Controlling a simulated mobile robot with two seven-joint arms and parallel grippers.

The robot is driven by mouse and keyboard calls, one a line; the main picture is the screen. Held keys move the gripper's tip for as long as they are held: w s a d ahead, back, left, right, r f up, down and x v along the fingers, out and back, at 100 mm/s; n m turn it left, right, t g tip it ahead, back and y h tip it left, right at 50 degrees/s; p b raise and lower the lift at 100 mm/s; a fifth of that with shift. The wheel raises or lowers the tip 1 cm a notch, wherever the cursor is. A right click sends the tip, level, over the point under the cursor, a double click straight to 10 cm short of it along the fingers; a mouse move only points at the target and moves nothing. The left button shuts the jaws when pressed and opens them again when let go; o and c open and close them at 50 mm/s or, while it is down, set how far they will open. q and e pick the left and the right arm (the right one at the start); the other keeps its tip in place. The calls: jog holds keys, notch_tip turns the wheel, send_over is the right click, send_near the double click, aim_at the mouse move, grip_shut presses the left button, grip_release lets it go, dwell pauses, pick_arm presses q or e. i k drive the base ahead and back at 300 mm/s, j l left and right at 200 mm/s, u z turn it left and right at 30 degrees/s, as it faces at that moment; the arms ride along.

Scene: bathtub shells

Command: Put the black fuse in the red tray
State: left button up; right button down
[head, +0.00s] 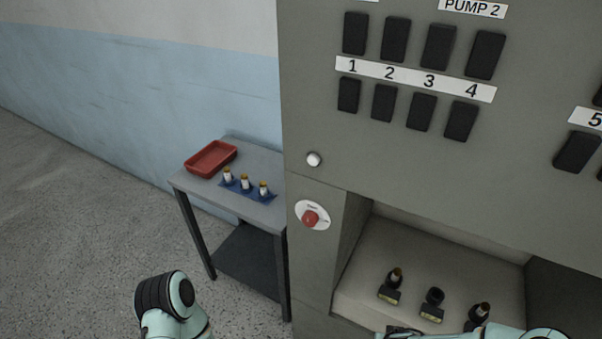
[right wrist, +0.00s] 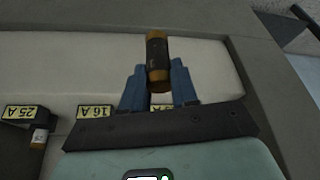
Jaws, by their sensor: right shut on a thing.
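In the right wrist view, my right gripper (right wrist: 158,80) is shut on the black fuse (right wrist: 157,52), a dark cylinder with copper-coloured ends held between the blue fingers. The pale recess floor shows behind it. I cannot make out this held fuse with certainty in the head view, where my right arm enters at the bottom right. The red tray (head: 211,158) lies on a small grey table left of the cabinet, and it looks empty. My left arm shows at the lower left, but its gripper is out of view.
Three fuses stand in a blue holder (head: 245,188) next to the tray. The grey cabinet (head: 320,125) borders the table. Its open recess (head: 430,245) has side walls and holds dark labelled sockets (head: 432,310). A red button (head: 311,218) sits on the cabinet front. Open floor lies left.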

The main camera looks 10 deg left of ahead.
aim_at(213, 162)
jog(key=i+j, duration=0.15)
jog(key=j, duration=0.4)
jog(key=i+j+u, duration=0.1)
jog(key=j, duration=0.45)
jog(key=i+j, duration=0.25)
jog(key=j, duration=0.25)
jog(key=i+j+u, duration=0.1)
jog(key=j, duration=0.45)
jog(key=i+j, duration=0.3)
jog(key=j, duration=0.2)
jog(key=i+j+u, duration=0.1)
jog(key=j, duration=0.4)
jog(key=i+j, duration=0.3)
jog(key=j, duration=0.2)
jog(key=i+j, duration=0.2)
jog(key=j, duration=0.3)
jog(key=j+u, duration=0.05)
